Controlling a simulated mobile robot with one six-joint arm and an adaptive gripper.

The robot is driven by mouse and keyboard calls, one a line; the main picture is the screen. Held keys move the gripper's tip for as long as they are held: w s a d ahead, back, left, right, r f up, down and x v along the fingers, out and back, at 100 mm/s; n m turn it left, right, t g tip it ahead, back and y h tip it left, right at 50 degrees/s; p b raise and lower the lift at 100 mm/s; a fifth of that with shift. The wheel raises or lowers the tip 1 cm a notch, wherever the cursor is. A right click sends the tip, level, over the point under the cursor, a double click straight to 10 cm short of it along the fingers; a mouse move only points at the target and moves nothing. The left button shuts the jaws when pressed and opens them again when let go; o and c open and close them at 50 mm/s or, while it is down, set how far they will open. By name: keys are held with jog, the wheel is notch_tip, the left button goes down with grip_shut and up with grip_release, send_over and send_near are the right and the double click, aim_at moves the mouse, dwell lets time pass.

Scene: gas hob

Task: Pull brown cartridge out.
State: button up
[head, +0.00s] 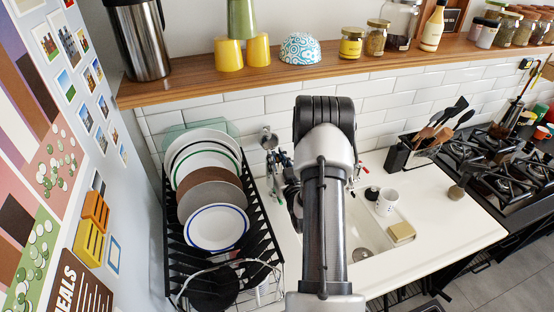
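I cannot make out a brown cartridge in the head view. My arm rises through the middle of the view, and its bulky dark joint hides part of the wall and sink behind it. I cannot see my gripper's fingertips, and some dark and metallic parts beside the arm are too small to tell apart. A brown plate (210,193) stands among other plates in the black dish rack (172,252).
A wooden shelf (300,70) with jars, cups and a bowl runs along the tiled wall. A white mug (386,201) and a beige block (401,233) are by the sink. The gas hob (500,185) is at right, the fridge (120,190) at left.

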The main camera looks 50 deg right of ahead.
grip_shut()
dwell(0.4)
